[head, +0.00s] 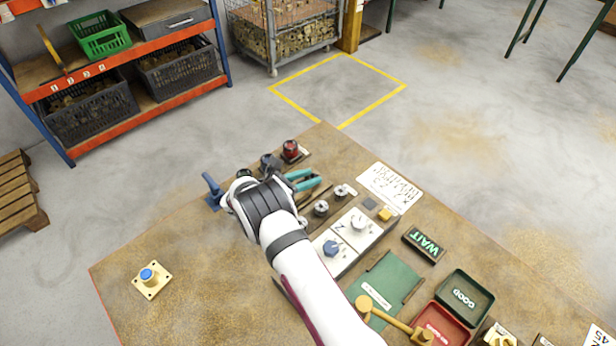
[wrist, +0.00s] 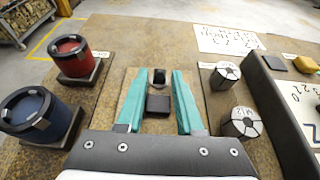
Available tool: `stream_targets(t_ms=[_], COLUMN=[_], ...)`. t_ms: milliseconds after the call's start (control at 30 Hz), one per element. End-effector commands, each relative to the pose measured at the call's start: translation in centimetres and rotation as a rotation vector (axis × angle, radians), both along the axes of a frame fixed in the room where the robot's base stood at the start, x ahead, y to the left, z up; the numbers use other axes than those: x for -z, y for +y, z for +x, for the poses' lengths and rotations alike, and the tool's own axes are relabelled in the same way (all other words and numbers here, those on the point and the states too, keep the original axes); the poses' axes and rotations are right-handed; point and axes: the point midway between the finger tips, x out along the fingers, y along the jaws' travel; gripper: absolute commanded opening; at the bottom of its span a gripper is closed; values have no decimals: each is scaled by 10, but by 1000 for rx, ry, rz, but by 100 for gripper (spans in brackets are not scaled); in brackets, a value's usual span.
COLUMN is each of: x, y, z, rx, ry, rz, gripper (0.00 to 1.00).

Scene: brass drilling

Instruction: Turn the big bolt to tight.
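My gripper (wrist: 158,98) has two teal fingers, spread apart with a gap between them. In the head view it shows (head: 303,180) over the bench, partly hidden by my wrist. Between and beyond the fingers, the wrist view shows a small dark round-topped piece (wrist: 159,76) and a dark block (wrist: 157,104); neither is visibly gripped. Two silver slotted round pieces, one marked M12 (wrist: 240,123) and one behind it (wrist: 225,75), stand right of the fingers. No part can be surely told as the big bolt, nor how tight it is.
The bench's front left is mostly clear.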

Motion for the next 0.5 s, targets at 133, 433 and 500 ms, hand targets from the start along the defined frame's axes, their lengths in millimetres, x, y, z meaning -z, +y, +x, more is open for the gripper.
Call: stream_targets(t_ms=[133,433,500], x=[0,-1,-1], y=[0,1,2], z=[0,1,3], rx=[0,21,64], ry=[0,-6,-10], rz=[0,-1,-3], gripper=[7,0,0])
